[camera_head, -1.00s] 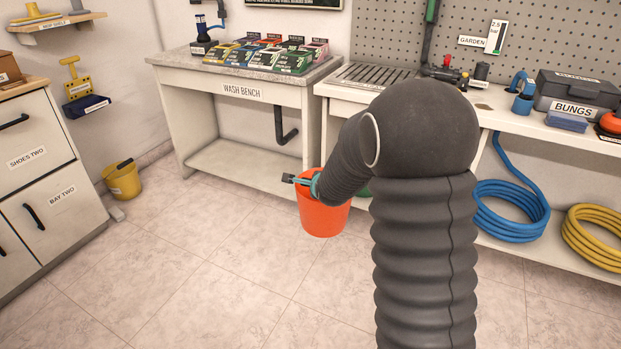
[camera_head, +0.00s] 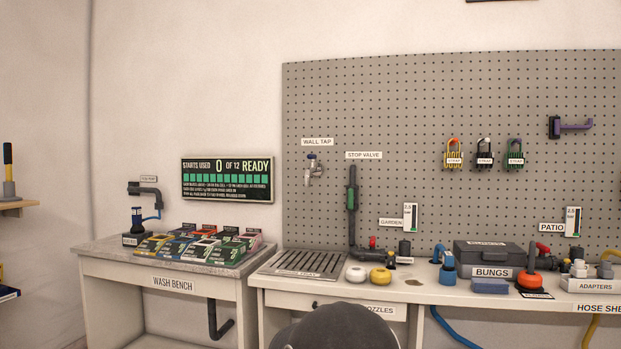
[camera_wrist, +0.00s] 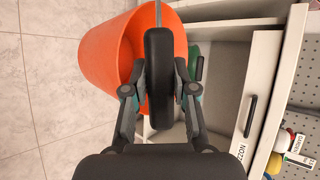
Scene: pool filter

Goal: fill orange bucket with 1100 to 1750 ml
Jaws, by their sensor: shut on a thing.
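The orange bucket (camera_wrist: 108,52) shows in the wrist view, with its open mouth toward the right and its smooth inner wall in sight. No water shows in the part I see, but the bottom is partly hidden. My gripper (camera_wrist: 158,95) is shut on the bucket's black handle grip (camera_wrist: 158,62). The bucket and gripper are out of the head view. In the head view, the wall tap (camera_head: 313,172) is mounted on the pegboard under its label, above the slatted drain grid (camera_head: 290,264).
The stop valve pipe (camera_head: 351,205) rises right of the tap. White (camera_head: 356,274) and yellow (camera_head: 380,276) nozzles sit beside the grid. The wash bench (camera_head: 105,253) holds coloured boxes (camera_head: 203,243). A status board (camera_head: 228,179) reads 0 of 12, ready. Drawers (camera_wrist: 263,90) stand near the bucket.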

